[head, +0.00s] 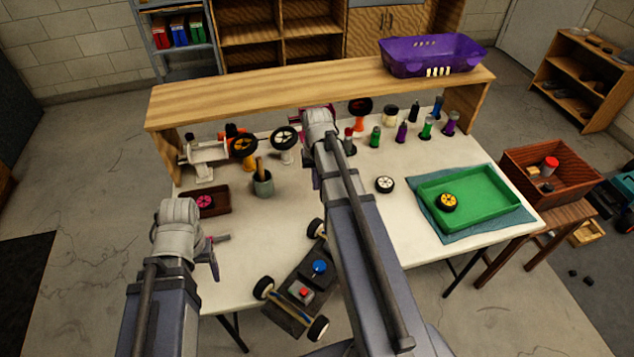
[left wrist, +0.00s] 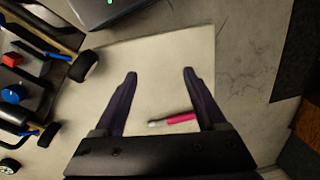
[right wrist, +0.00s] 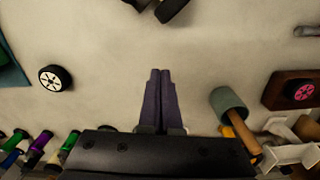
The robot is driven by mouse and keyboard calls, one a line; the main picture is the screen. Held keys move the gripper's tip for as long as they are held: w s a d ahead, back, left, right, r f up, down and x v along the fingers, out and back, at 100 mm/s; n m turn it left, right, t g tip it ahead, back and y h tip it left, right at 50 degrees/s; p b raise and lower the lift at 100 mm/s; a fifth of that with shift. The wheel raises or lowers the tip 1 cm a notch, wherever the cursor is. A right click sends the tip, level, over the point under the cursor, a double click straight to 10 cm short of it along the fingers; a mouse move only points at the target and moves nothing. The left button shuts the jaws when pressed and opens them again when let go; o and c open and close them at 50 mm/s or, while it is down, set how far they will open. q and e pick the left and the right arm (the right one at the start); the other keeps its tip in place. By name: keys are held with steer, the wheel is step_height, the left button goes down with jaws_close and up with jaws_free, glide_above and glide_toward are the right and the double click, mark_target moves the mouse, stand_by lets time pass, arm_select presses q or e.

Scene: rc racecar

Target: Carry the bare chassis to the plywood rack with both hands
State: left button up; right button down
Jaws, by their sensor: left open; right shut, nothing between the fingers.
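The bare chassis (head: 288,307), a dark plate with wheels, a red block and a blue knob, lies at the table's front edge, partly hidden by my right arm. It also shows at the left of the left wrist view (left wrist: 34,77). My left gripper (head: 217,257) is open and empty, left of the chassis and apart from it. A pink-handled tool (left wrist: 180,118) lies below its fingers. My right gripper (right wrist: 160,72) is shut and empty above the middle of the table, beyond the chassis. A long wooden riser (head: 300,92), possibly the plywood rack, spans the table's back.
A purple shell (head: 430,57) sits on the riser's right end. A green tray (head: 490,205) holds a yellow-hubbed wheel. A loose wheel (head: 385,184), a grey cup (head: 263,184), a brown tray (head: 218,203) and several bottles stand about. A wooden shelf (head: 585,80) stands at the far right.

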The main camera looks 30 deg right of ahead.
arm_select(q)
steer(key=shift+r, duration=0.25)
steer(key=shift+c, duration=0.4)
arm_select(e)
steer(key=c, duration=1.5)
jaws_free()
steer(key=shift+r, duration=0.25)
arm_select(q)
steer(key=c, duration=0.3)
arm_select(e)
steer(key=o, duration=0.6)
steer(key=s+a+n, duration=0.1)
steer(key=a, duration=0.3)
steer(key=s+a+n, duration=0.1)
steer(key=a, duration=0.3)
steer(key=s+a+n, duration=0.1)
steer(key=a, duration=0.3)
steer(key=shift+s+a, duration=0.1)
steer(key=shift+s, duration=0.3)
steer(key=shift+o, duration=0.3)
steer(key=s+a+n+h, duration=0.1)
steer(key=s+a+n, duration=0.4)
steer(key=s+a, duration=0.4)
steer(key=a, duration=0.4)
arm_select(q)
steer(key=shift+s, duration=0.15)
steer(key=shift+c, duration=0.2)
arm_select(e)
steer(key=shift+s+a, duration=0.15)
steer(key=shift+s, duration=0.1)
